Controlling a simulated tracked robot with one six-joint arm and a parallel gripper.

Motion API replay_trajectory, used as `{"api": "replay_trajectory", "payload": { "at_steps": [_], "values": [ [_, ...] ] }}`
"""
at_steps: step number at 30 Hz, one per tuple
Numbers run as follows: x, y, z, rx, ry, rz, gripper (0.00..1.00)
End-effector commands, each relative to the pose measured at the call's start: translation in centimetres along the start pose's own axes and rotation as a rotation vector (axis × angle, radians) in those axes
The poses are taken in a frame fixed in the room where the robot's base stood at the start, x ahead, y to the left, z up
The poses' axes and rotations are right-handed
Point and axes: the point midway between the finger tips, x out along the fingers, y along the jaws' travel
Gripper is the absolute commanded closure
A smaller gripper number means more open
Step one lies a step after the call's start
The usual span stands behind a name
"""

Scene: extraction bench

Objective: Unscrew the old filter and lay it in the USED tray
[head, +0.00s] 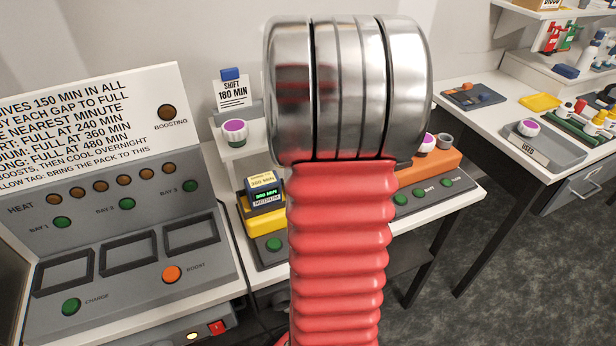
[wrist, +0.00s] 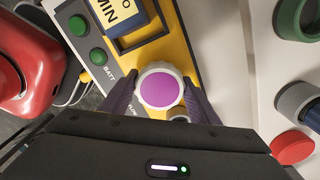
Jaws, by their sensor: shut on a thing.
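In the wrist view, my gripper (wrist: 161,98) is shut on a white, ribbed filter (wrist: 160,89) with a purple face, one dark finger on each side. The filter is over a yellow unit (wrist: 176,35); I cannot tell whether it is still seated. My gripper and this filter are hidden behind my arm in the head view. The grey USED tray (head: 556,156) is on the right bench, with a similar white and purple filter (head: 528,128) in it. Another purple-faced filter (head: 235,131) stands on a small stand at left.
An orange unit (head: 440,166) with a purple-topped part and a grey cap is right of my arm. A pack (head: 266,192) with a green display sits on the yellow unit. A dark tray (head: 474,97) and a yellow tray (head: 540,101) lie on the right bench.

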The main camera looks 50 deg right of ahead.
Motion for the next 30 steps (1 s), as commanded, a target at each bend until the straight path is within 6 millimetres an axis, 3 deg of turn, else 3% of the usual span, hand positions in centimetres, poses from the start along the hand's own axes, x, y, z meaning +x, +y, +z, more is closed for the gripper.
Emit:
{"api": "replay_trajectory", "payload": {
  "at_steps": [30],
  "values": [
    [-0.24, -0.4, -0.02, -0.771, 0.004, -0.012, 0.71]
  ]
}}
